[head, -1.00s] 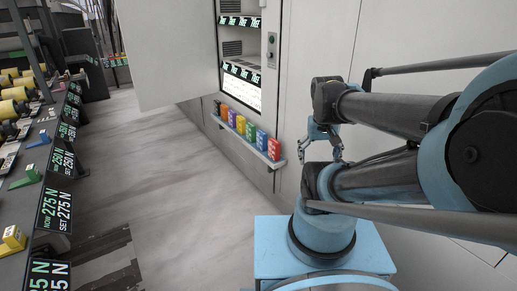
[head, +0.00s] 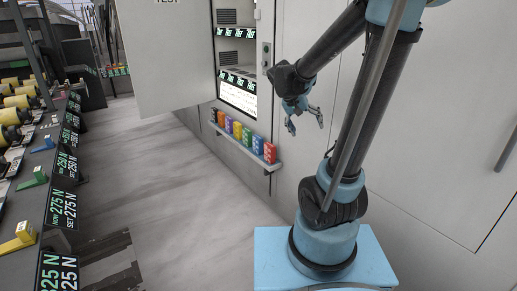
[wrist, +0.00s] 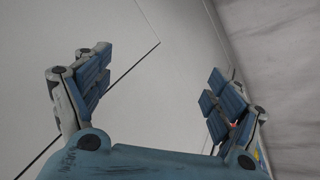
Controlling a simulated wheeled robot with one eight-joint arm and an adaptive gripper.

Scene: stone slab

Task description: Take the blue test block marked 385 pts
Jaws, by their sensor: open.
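A blue block (head: 258,144) stands in a row of coloured blocks on a narrow wall shelf (head: 232,141), between a green block (head: 247,135) and a red block (head: 270,152) at the near end. Its marking is too small to read. My gripper (head: 306,119) is open and empty, above and to the right of the shelf's near end, apart from the blocks. In the wrist view its two fingers (wrist: 158,68) are spread wide with only pale wall panel between them. The blue block cannot be made out there.
An open cabinet door (head: 165,60) hangs left of the shelf, beside a cabinet (head: 237,60) with labelled racks. A long bench (head: 35,190) with spools and force labels runs along the left. The grey floor (head: 180,200) between is clear. Wall panels lie close behind my gripper.

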